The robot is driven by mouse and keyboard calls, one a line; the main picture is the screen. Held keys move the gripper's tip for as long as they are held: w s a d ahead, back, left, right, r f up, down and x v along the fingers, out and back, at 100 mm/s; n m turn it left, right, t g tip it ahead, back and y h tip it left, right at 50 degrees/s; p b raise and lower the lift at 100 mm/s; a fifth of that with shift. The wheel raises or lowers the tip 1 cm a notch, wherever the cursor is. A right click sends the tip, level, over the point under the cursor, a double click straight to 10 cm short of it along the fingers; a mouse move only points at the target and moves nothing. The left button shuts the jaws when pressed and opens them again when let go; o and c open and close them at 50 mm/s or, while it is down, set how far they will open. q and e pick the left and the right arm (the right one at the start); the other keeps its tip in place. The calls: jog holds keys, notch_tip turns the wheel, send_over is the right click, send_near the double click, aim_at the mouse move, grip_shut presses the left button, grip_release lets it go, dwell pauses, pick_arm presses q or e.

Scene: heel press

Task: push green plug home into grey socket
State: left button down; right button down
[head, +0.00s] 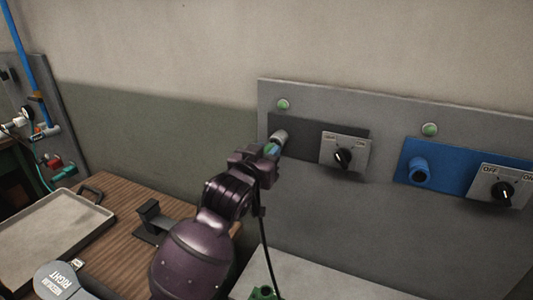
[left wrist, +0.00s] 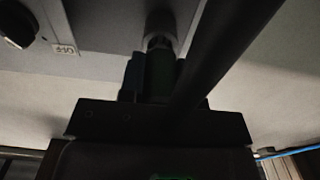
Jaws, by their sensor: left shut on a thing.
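The grey socket (head: 281,136) sticks out of a dark plate on the grey wall panel, at the left end. My left gripper (head: 268,152) is right in front of it, shut on the green plug (head: 272,149). In the left wrist view the plug (left wrist: 159,76) is a dark green body between the fingers, in line with the socket (left wrist: 160,40). The plug's front end meets the socket's mouth; how deep it sits I cannot tell. A black cable (head: 266,240) hangs below the gripper. My right gripper is not in view.
A rotary switch (head: 343,156) is close right of the socket. Farther right are a blue socket (head: 419,170) and another switch (head: 503,193). A tray (head: 45,240) and a dark stand (head: 155,220) are on the wooden table. A green part (head: 263,292) shows at the bottom.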

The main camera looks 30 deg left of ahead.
pick_arm(q)
jog(key=shift+w, duration=0.75)
jog(key=c, duration=0.7)
grip_release()
jog(key=shift+c, duration=0.2)
jog(key=shift+s, duration=0.15)
jog(key=shift+s+f, duration=0.1)
jog(key=shift+s, duration=0.2)
jog(key=s+b, duration=0.1)
jog(key=s, duration=0.9)
jog(key=shift+d+b, duration=0.3)
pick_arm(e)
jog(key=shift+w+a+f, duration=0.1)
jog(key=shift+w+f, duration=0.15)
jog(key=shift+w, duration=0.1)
